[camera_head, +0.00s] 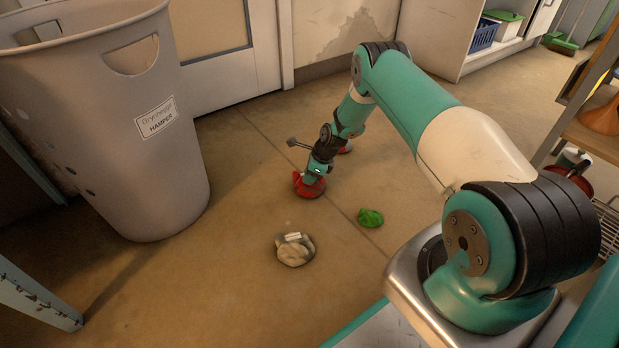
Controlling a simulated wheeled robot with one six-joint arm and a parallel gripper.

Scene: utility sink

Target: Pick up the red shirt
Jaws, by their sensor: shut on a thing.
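The red shirt (308,190) is a small crumpled bundle on the floor, near the middle of the head view. My gripper (312,178) points down onto it from above and is shut on it. The fingertips are hidden by the cloth and the gripper body. The shirt appears to be still at floor level; I cannot tell whether any of it is lifted.
A tall grey hamper (170,190) stands at the left. A beige crumpled cloth (294,252) and a green one (370,217) lie on the floor nearby. A red and white item (346,148) is partly hidden behind my arm. Shelves stand at the right.

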